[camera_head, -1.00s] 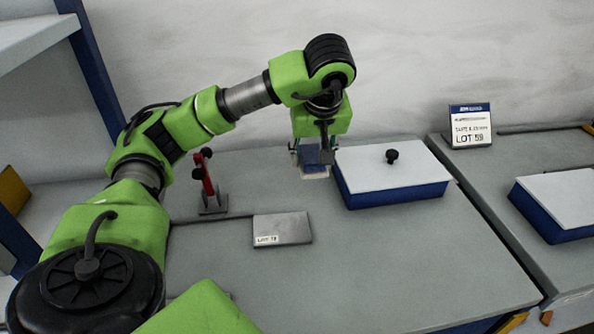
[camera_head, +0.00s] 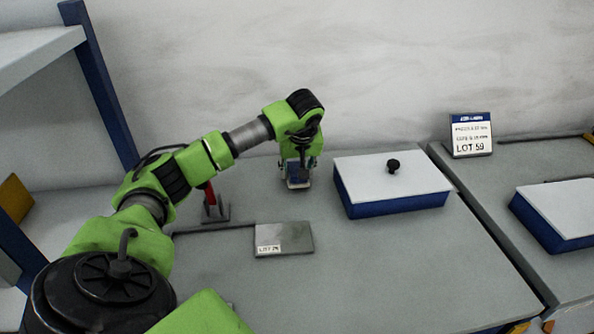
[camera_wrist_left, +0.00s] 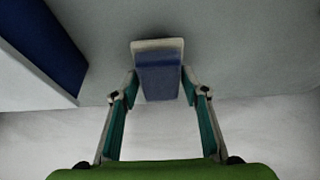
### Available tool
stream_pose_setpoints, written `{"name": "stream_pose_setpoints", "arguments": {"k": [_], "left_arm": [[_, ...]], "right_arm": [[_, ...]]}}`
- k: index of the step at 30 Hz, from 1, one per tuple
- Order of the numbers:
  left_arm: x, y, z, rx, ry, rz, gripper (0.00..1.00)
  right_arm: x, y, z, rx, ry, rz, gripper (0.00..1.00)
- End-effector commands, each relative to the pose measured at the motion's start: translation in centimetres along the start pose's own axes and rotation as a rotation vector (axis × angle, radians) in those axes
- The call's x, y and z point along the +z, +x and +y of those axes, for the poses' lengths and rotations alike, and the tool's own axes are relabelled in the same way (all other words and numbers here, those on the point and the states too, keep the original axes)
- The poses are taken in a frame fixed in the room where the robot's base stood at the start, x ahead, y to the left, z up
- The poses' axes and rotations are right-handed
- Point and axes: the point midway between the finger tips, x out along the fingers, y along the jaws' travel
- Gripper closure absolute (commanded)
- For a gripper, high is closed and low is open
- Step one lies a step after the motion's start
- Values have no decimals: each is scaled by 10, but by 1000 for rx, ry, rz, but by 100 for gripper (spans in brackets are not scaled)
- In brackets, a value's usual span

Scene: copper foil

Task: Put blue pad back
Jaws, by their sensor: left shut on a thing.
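The blue pad (camera_head: 298,172), a small blue block with a pale edge or base, is at the back of the grey table, left of the white-lidded box. My left gripper (camera_head: 297,178) points down at it and is shut on it. In the left wrist view the blue pad (camera_wrist_left: 159,78) sits between the two fingertips of the left gripper (camera_wrist_left: 160,86), its pale edge on the far side. I cannot tell whether the pad touches the table. My right gripper is not in view.
The blue box with a white lid and black knob (camera_head: 385,203) stands right of the gripper. A grey labelled plate (camera_head: 292,241) lies in front. A red stand (camera_head: 211,203) is behind my left arm. A LOT 59 sign (camera_head: 470,135) stands on the right table. The front table area is clear.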

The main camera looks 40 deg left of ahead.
Motion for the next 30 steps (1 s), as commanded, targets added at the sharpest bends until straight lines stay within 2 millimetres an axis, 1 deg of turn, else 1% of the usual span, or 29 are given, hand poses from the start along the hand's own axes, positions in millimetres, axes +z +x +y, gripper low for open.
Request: {"name": "stream_pose_setpoints", "arguments": {"k": [1, 3, 14, 15, 17, 26, 29, 30], "left_arm": [[2, 4, 0, 0, -1, -1, 79], [4, 9, 0, 1, -2, 0, 79], [5, 13, 0, 1, -2, 2, 79], [5, 14, 0, 1, -2, 2, 56], [5, 13, 0, 2, -2, 2, 42], [5, 12, 0, 1, -2, 1, 42], [3, 8, 0, 2, -2, 2, 42], [3, 6, 0, 3, -2, 3, 42]], "right_arm": [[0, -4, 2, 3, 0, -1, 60], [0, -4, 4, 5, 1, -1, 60], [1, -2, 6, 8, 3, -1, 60], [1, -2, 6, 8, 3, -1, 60], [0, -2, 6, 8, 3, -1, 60], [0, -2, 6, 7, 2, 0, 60], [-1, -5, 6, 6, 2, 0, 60], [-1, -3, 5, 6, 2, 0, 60]]}}
